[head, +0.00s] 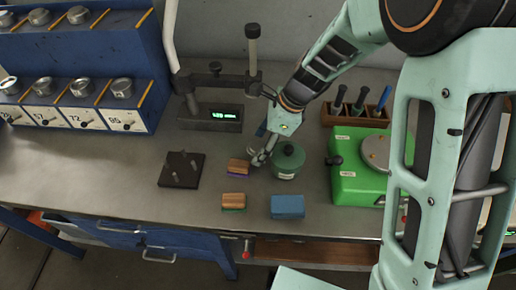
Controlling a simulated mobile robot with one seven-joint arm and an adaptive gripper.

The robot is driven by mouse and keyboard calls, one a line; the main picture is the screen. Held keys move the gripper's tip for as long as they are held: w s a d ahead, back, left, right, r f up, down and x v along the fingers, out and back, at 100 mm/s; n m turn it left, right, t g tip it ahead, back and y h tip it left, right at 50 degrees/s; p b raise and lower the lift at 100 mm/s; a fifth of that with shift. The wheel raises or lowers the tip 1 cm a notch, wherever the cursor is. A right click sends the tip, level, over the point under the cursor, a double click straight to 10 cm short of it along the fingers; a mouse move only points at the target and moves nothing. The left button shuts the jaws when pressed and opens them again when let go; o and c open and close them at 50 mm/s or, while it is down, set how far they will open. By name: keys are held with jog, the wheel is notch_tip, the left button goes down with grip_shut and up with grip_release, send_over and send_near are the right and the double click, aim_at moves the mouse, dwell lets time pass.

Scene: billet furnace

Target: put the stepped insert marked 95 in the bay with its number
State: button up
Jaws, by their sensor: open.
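A blue two-tier rack (85,113) stands at the left with numbered bays; silver round metal pieces (122,88) sit on it above white labels. The rightmost lower label (124,120) is too small to read surely. No piece in view has a readable 95, so I cannot tell which one is the stepped insert. My gripper (260,158) is open, low over the bench between a small wood-topped block with a purple base (238,168) and a green round pot (288,162). It looks empty; whether it touches either one cannot be told.
A dark pegged plate (182,170) and a gauge stand with a lit display (212,116) are left of my gripper. Another wood-topped block (233,201) and a blue block (287,206) lie near the front edge. A green machine (356,185) and a tool holder (350,117) are right.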

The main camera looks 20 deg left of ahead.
jog(key=shift+c, duration=0.7)
grip_shut()
jog(key=shift+r, duration=0.15)
